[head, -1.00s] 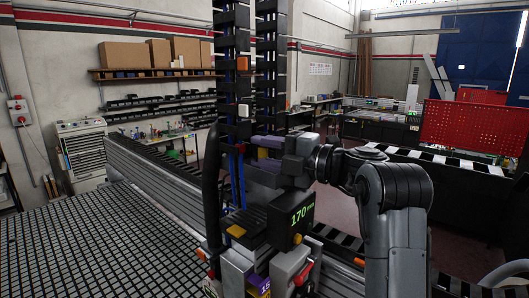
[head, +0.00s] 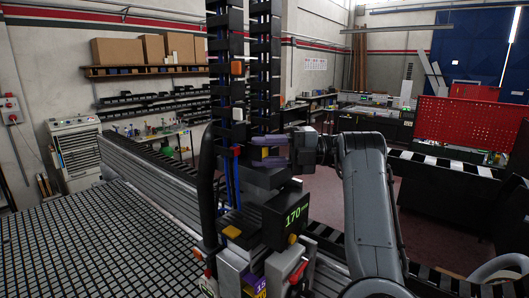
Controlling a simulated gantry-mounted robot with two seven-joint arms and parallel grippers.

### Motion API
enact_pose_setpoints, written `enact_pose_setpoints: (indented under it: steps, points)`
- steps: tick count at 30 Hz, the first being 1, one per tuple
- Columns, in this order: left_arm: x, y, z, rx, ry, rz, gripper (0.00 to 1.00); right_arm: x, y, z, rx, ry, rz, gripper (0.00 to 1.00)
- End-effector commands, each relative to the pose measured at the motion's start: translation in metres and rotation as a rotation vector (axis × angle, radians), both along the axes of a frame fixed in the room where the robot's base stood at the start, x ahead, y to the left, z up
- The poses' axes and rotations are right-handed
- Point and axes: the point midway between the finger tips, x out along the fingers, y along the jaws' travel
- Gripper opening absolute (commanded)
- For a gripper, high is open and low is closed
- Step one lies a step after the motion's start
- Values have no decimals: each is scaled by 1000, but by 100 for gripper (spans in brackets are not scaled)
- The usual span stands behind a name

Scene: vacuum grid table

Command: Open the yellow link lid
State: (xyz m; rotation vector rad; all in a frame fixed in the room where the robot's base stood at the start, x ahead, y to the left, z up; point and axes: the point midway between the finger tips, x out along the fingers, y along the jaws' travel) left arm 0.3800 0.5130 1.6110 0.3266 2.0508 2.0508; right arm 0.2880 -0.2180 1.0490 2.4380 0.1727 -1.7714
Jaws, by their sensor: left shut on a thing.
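My left gripper (head: 262,151) is at the vertical black cable chain (head: 262,95) nearer the right. Its purple-grey fingers are closed at the side of the chain. An orange lid (head: 237,68) and a whitish one (head: 239,115) show higher on the left chain (head: 223,90). My right gripper is not in view.
Below the gripper is a black carriage housing (head: 262,222) with a green "170" display and a yellow piece (head: 232,231). A thick black hose (head: 206,190) runs beside the chains. The grid table (head: 90,240) at left is clear.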

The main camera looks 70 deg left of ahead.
Motion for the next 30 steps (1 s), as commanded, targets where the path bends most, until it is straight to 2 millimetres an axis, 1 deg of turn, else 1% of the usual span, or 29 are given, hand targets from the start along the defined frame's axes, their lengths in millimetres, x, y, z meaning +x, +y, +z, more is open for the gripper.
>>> enact_pose_setpoints:
  steps: [7,19,20,22,30]
  points:
    - [0,2,0,0,-1,64,8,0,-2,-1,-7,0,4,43]
    - [0,3,1,0,-1,72,8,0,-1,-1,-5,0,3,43]
    - [0,3,0,0,-1,72,40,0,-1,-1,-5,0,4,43]
    - [1,3,1,0,-1,72,50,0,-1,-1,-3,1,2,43]
    - [1,2,0,0,0,70,51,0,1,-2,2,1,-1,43]
